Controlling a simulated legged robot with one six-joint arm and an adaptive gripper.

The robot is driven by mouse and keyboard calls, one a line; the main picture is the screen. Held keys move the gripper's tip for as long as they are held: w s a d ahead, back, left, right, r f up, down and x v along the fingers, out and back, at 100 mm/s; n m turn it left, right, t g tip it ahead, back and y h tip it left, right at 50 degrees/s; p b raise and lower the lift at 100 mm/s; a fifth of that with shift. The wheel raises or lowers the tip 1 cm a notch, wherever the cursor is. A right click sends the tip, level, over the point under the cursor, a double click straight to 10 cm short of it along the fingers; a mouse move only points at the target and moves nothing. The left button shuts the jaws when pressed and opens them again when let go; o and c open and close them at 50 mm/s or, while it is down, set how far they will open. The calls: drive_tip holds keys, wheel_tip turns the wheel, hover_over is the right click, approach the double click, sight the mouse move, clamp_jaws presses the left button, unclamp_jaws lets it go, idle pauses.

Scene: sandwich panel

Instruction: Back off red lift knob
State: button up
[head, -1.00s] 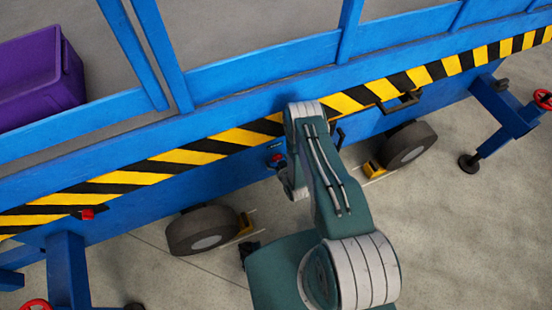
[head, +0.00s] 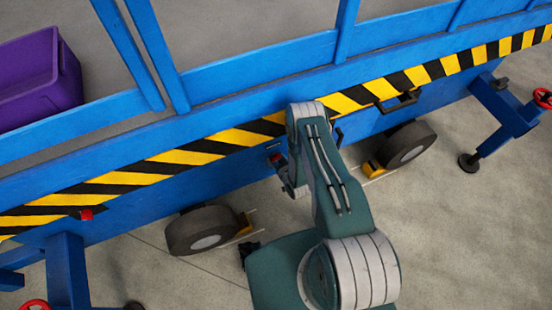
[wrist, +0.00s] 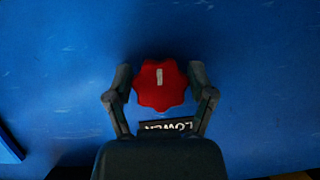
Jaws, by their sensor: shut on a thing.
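A red lobed knob (wrist: 161,86) with a white pointer mark sits on the blue panel in the wrist view. My gripper (wrist: 160,76) has one finger on each side of it and is shut on it. The pointer mark stands almost upright in the picture. A dark label (wrist: 170,126) reading "LOWER" upside down is partly hidden behind my gripper's body. In the head view my arm's end is at the blue side of the platform, and only a bit of red (head: 274,157) shows beside it.
Another red knob (head: 87,214) is on the platform's left side. Wheels (head: 200,230) and (head: 405,146) stand below the side, with outriggers at both ends. A black handle (head: 398,101) juts out to the right. A purple crate (head: 38,80) is on the deck.

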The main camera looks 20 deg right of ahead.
drive_tip(key=shift+w+r, duration=0.1)
drive_tip(key=shift+w, duration=0.05)
drive_tip(key=o, duration=1.1)
drive_tip(key=v, duration=1.2)
